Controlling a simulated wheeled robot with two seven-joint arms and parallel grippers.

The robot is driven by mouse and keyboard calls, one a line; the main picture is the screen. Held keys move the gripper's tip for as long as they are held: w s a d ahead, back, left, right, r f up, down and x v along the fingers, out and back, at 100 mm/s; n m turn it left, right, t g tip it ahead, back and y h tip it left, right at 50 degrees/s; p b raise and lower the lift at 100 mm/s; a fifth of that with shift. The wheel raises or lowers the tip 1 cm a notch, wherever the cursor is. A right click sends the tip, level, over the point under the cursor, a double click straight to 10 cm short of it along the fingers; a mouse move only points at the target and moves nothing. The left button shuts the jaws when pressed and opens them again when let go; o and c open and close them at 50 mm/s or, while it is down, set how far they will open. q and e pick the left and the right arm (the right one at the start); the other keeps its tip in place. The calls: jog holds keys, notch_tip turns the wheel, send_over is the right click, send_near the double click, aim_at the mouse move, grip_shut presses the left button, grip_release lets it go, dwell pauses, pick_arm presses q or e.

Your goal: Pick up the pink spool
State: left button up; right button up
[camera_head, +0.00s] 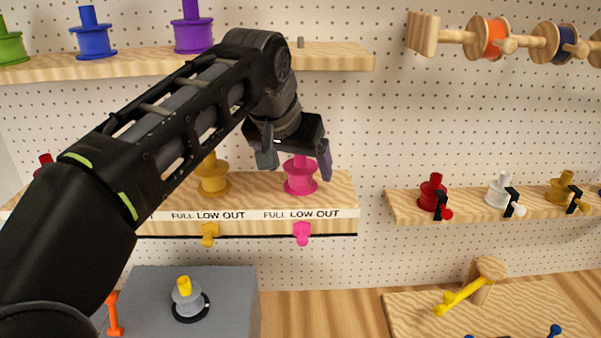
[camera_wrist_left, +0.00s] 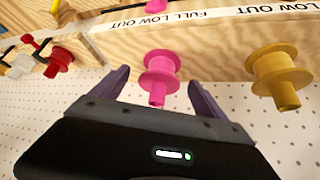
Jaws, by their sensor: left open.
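The pink spool (camera_head: 300,178) stands upright on the middle wooden shelf, above a "FULL LOW OUT" label and a pink knob. My left gripper (camera_head: 294,160) is open just above and around the top of it in the head view, with a finger to each side. In the left wrist view the pink spool (camera_wrist_left: 158,76) shows whole, between and beyond the two spread fingertips of the left gripper (camera_wrist_left: 158,82). Whether the fingers touch it cannot be told; nothing is gripped. My right gripper is not in view.
A yellow spool (camera_head: 212,176) stands left of the pink one on the same shelf (camera_head: 334,190). Red (camera_head: 431,190) and white (camera_head: 498,190) spools sit on the right shelf. The upper shelf (camera_head: 335,57) holds blue and purple spools. A grey block (camera_head: 235,300) stands below.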

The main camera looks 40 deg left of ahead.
pick_arm(q)
jog(key=shift+x, duration=0.8)
jog(key=c, duration=1.5)
